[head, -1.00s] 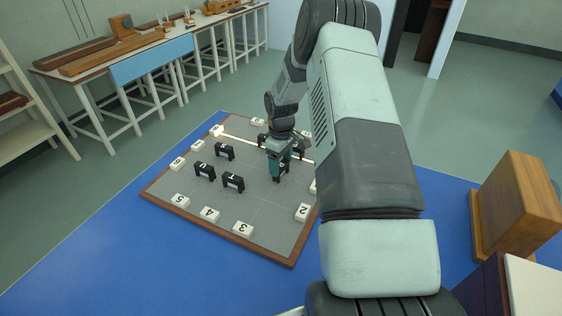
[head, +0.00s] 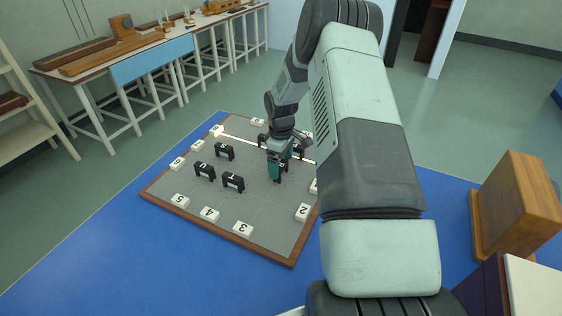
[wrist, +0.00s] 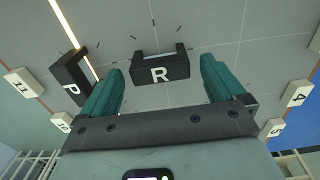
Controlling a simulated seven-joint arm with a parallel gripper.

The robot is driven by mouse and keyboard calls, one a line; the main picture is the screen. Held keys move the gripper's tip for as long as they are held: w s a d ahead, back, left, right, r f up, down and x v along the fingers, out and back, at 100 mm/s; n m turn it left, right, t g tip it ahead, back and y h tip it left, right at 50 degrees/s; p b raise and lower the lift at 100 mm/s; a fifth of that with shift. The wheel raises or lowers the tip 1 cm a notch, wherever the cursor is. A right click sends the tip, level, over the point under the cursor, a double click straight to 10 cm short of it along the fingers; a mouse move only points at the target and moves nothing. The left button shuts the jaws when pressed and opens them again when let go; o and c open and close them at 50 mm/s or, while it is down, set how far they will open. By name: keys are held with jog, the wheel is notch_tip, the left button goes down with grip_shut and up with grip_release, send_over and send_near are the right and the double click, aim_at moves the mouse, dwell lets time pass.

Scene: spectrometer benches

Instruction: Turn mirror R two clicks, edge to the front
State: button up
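Mirror R (wrist: 160,68) is a black block with a white R on its face. In the wrist view it stands upright on the grey board between my fingertips, with a gap on both sides. My gripper (wrist: 163,66) is open, its teal fingers apart and pointing at the board. In the head view my gripper (head: 279,165) is low over the right part of the board, and it mostly hides the mirror there. Mirror P (wrist: 69,83) stands just outside the left finger in the wrist view, turned at an angle to mirror R.
Mirrors U (head: 204,171), T (head: 233,182) and another black mirror (head: 224,151) stand left of my gripper. White numbered blocks, such as 3 (head: 243,228), line the board (head: 268,217). A bright beam (head: 240,138) crosses its far side. The blue table (head: 150,255) is clear in front.

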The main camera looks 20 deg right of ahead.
notch_tip(320, 180, up, 11)
dwell(0.7)
jog(key=shift+f, duration=0.1)
notch_tip(320, 180, up, 9)
jog(key=m, duration=0.1)
send_over(281, 165)
jog(key=s+a, duration=0.2)
jog(key=s, duration=0.1)
jog(key=s+a+r+m+t+h, duration=0.1)
jog(key=s+a+r+m+t, duration=0.2)
jog(key=s+r, duration=0.6)
jog(key=s+a+r+m+t, duration=0.1)
jog(key=s+a+r+m, duration=0.1)
jog(key=s, duration=0.9)
jog(key=s+a+r+m+t+y, duration=0.1)
jog(key=s+a+r+m, duration=0.1)
jog(key=s+a+r, duration=0.2)
jog(key=s+r, duration=0.3)
jog(key=s, duration=0.4)
jog(key=shift+s+r+m+t, duration=0.2)
jog(key=shift+s+m+t, duration=0.1)
